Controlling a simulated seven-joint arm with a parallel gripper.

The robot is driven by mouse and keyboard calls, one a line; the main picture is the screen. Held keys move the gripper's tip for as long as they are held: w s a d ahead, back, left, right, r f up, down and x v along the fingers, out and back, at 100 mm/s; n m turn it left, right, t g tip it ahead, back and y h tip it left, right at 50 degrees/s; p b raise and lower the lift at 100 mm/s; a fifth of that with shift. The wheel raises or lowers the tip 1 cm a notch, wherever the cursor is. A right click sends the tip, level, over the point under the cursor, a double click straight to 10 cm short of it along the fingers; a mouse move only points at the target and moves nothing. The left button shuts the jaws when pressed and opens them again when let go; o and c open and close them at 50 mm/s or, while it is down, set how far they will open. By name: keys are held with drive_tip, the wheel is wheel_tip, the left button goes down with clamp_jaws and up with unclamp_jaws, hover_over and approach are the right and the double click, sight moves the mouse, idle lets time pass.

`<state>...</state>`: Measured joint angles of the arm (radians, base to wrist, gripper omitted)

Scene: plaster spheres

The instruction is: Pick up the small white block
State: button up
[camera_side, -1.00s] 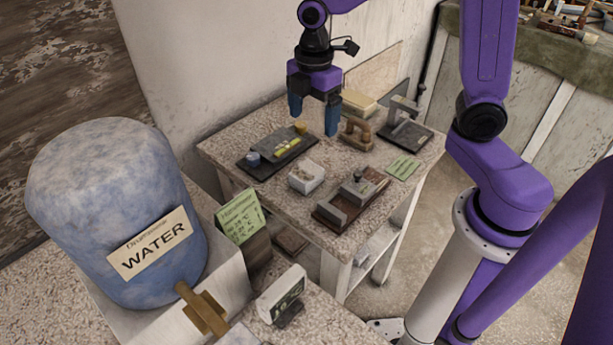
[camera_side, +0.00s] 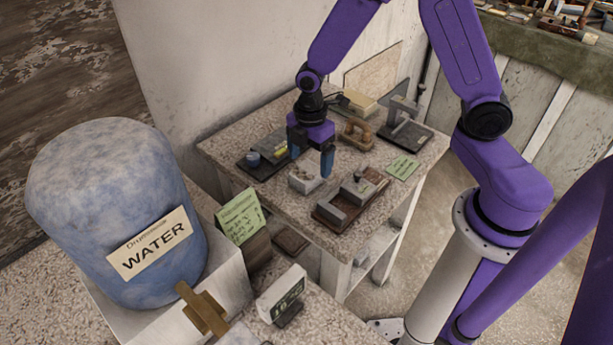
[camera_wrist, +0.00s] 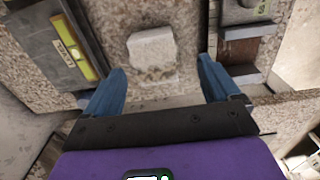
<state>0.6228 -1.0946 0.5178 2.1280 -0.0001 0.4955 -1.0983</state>
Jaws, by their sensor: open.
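The small white block (camera_side: 305,179) sits on the speckled tabletop (camera_side: 285,203) near the middle of the table. In the wrist view the white block (camera_wrist: 153,54) lies ahead of and between the spread fingers, with its near face looking rough and speckled. My gripper (camera_side: 310,168) has blue fingers and is open and empty. In the side view it is low over the block, with a finger to each side of it in the picture; I see no contact. In the wrist view the gripper (camera_wrist: 163,90) shows a clear gap between its fingertips.
A dark tray with a yellow-green strip (camera_wrist: 75,48) lies left of the block. A brown board with metal blocks (camera_side: 335,217) lies close on the right. A wooden-handled tool (camera_side: 357,135) and a dark stand (camera_side: 405,132) are behind. A green card (camera_side: 403,167) lies at the right.

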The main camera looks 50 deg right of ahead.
sight(306, 171)
drive_tip(key=shift+w+a+f, duration=0.1)
drive_tip(key=shift+w+f, duration=0.1)
drive_tip(key=shift+f, duration=1.15)
drive_tip(key=shift+w+a+f, duration=0.1)
drive_tip(key=shift+w+f, duration=0.1)
drive_tip(key=shift+f, duration=1.1)
drive_tip(key=c, duration=1.2)
